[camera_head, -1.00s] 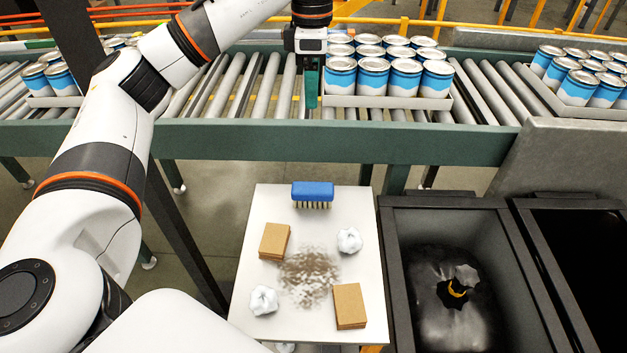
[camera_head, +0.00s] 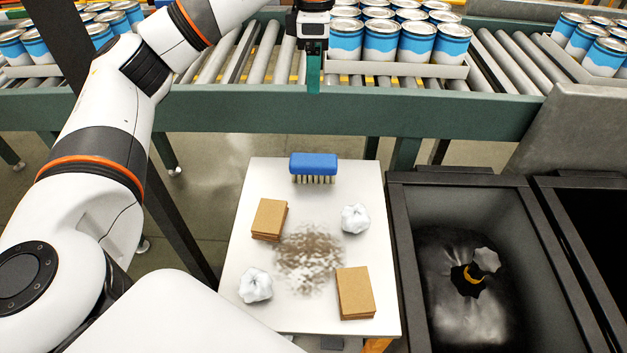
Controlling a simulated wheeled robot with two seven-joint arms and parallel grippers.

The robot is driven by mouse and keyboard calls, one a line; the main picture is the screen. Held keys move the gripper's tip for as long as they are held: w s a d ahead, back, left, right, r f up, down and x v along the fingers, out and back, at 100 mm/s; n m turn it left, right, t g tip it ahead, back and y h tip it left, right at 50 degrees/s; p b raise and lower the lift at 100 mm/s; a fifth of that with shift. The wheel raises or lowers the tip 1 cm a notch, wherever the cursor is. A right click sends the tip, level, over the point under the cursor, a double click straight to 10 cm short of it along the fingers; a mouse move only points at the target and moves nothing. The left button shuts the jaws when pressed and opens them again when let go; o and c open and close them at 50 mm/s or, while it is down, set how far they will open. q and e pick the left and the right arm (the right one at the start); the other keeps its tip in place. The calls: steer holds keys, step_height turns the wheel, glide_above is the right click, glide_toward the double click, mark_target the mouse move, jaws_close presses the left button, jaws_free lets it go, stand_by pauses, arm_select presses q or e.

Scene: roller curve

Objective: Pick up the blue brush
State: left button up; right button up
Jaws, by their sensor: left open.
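The blue brush (camera_head: 313,164) stands bristles down near the far edge of the small white table (camera_head: 262,180). Its pale bristles face me. My left gripper (camera_head: 313,80) hangs over the near edge of the conveyor, fingers pointing down. It is beyond and above the brush, apart from it, and holds nothing that I can see. Its two teal fingers nearly line up from this angle, so the gap between them is hard to see. My right gripper does not show.
Two cardboard stacks (camera_head: 269,219) (camera_head: 354,293), two crumpled white balls (camera_head: 355,218) (camera_head: 255,285) and a brown dirt patch (camera_head: 309,259) lie on the table. A dark bin (camera_head: 402,262) with a black bag stands to its right. Trays of cans (camera_head: 382,42) sit on the roller conveyor (camera_head: 230,110) behind.

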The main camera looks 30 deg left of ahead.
arm_select(q)
steer(key=b, duration=0.6)
glide_above(312, 159)
step_height(312, 159, down, 7)
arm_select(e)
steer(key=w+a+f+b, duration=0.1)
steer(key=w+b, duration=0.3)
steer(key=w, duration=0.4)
arm_select(q)
steer(key=f+b, duration=0.1)
steer(key=f, duration=0.7)
steer(key=f+b, duration=0.1)
steer(key=f, duration=0.3)
steer(key=shift+w+b, duration=0.3)
steer(key=shift+b, duration=0.05)
steer(key=f, duration=0.3)
steer(key=f+b, duration=0.1)
steer(key=f, duration=0.1)
steer(key=shift+s+f, duration=0.2)
steer(key=shift+s, duration=0.15)
steer(key=shift+f, duration=0.3)
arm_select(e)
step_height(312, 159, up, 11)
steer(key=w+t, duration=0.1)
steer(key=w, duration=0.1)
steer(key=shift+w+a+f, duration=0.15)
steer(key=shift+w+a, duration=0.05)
arm_select(q)
steer(key=shift+c, duration=0.2)
